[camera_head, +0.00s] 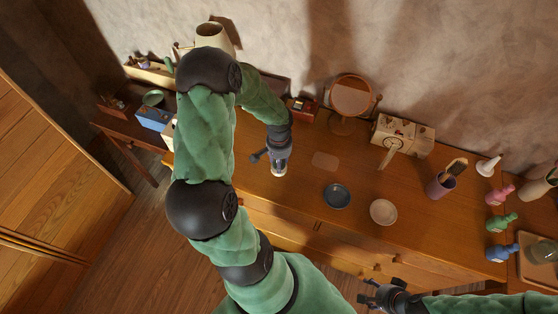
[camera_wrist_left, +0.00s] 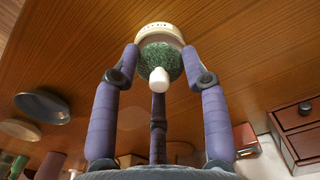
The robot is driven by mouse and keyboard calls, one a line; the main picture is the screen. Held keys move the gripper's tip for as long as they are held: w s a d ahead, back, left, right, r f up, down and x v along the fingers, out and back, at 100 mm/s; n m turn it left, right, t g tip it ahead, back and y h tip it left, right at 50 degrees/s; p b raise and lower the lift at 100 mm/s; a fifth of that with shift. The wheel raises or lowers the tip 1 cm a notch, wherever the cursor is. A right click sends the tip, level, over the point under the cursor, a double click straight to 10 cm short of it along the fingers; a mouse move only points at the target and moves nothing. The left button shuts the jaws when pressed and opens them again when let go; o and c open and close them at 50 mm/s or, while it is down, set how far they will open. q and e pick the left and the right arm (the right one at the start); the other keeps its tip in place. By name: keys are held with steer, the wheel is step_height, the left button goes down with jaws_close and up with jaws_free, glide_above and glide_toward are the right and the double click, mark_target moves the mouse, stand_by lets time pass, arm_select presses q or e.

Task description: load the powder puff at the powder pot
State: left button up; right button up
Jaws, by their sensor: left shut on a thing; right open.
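My left gripper (camera_head: 279,158) points down over the desk, left of centre. In the left wrist view, the left gripper (camera_wrist_left: 160,65) is shut on the powder puff (camera_wrist_left: 158,62), a green fuzzy disc with a white knob facing my palm. The cream powder pot (camera_wrist_left: 159,30) shows just beyond the puff; in the head view only a small pale part of the pot (camera_head: 278,170) shows below the fingers. I cannot tell whether the puff touches the powder. My right gripper (camera_head: 383,295) is open and empty in front of the desk's front edge.
A blue dish (camera_head: 337,196) and a pale dish (camera_head: 383,212) lie right of the left gripper. Behind stand a round mirror (camera_head: 351,96) and a wooden box (camera_head: 403,136). A purple cup (camera_head: 440,184) holds brushes. Several bottles line the right end.

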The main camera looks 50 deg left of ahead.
arm_select(q)
steer(key=shift+f+b, duration=0.35)
stand_by(1.5)
steer(key=shift+r+p, duration=2.6)
steer(key=shift+r, duration=0.95)
